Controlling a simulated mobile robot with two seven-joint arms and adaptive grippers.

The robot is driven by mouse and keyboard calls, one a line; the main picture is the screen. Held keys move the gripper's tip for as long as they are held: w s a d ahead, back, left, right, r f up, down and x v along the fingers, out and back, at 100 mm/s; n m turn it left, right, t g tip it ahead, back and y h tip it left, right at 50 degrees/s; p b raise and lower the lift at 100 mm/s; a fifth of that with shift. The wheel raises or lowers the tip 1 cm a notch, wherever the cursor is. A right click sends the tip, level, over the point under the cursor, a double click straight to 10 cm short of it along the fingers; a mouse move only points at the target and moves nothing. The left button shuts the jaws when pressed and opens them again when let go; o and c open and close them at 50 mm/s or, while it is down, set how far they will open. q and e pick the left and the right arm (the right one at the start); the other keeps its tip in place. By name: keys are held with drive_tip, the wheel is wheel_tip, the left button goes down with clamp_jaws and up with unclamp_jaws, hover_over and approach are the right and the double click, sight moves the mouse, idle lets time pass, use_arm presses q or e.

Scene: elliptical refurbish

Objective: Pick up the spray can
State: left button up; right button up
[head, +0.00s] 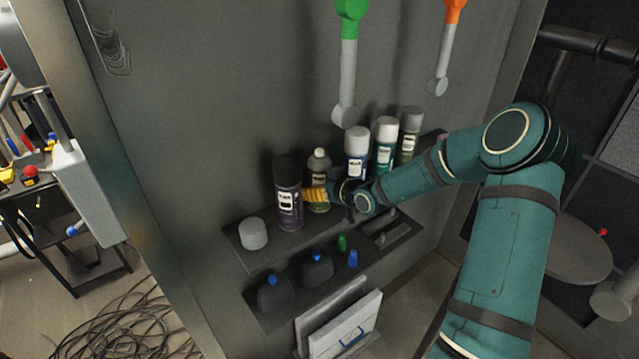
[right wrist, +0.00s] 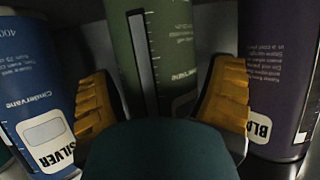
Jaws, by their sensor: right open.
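Several spray cans stand upright in a row on a dark shelf. A dark purple can (head: 288,196) with a BLACK label is at the left, and it shows at the right of the right wrist view (right wrist: 280,70). Beside it stands an olive-green can (head: 319,167), which fills the middle of the wrist view (right wrist: 170,50). A blue can (head: 357,150) labelled SILVER is at the left of the wrist view (right wrist: 35,80). My right gripper (head: 316,194) is open, with its yellow fingers on either side of the olive-green can. Contact cannot be told. My left gripper is not in view.
A teal can (head: 384,147) and another green can (head: 410,134) stand further right. A grey round cap (head: 253,233) sits at the shelf's left end. A lower shelf holds dark bottles (head: 317,268). Green (head: 348,70) and orange-topped (head: 446,45) tools hang above.

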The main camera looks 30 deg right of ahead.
drive_tip(key=c, duration=1)
drive_tip(key=shift+r, duration=0.15)
